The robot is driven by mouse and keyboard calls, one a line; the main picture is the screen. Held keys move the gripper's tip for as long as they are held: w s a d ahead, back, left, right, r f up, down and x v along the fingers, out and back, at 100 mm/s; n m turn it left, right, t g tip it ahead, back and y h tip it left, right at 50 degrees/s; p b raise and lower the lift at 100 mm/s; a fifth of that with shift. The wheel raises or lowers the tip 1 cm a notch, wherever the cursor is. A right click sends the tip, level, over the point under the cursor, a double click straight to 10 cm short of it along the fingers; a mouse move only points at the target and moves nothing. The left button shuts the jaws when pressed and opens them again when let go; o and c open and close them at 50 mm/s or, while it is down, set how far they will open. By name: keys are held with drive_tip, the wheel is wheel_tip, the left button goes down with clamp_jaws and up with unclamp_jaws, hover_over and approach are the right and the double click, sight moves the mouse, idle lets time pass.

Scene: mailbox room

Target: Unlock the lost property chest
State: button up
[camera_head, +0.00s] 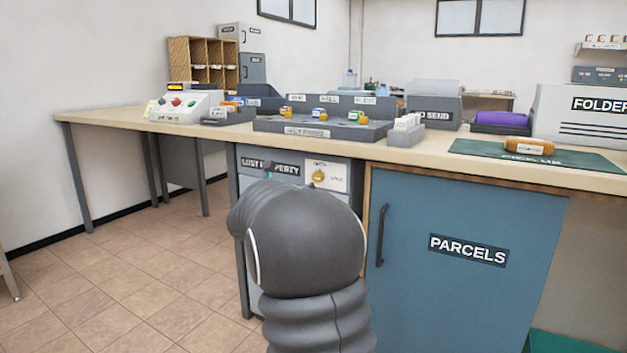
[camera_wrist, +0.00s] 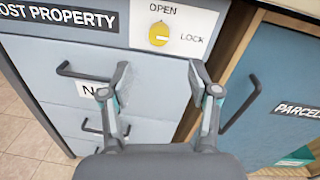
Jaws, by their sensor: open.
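The lost property chest (camera_head: 338,197) is a grey drawer unit under the counter, partly hidden by my arm in the head view. In the wrist view the chest (camera_wrist: 65,52) has a dark LOST PROPERTY label and drawers with dark handles. Its yellow round lock knob (camera_wrist: 159,34) sits on a white plate, with OPEN above it and LOCK to its right. The knob (camera_head: 319,176) also shows in the head view. Which mark it points to, I cannot tell clearly. My gripper (camera_wrist: 160,76) is open and empty, its fingertips below the knob in the picture and apart from it.
A blue PARCELS cabinet (camera_head: 462,260) with a dark vertical handle stands right of the chest. The counter (camera_head: 400,152) above holds a grey key tray (camera_head: 320,130), a button box (camera_head: 185,105) and a green mat (camera_head: 480,150). The tiled floor at left is clear.

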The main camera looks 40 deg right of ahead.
sight(316, 177)
drive_tip(key=p+x, duration=0.1)
drive_tip(key=x, duration=0.9)
drive_tip(key=shift+w+d, duration=0.2)
drive_tip(key=shift+d, duration=0.1)
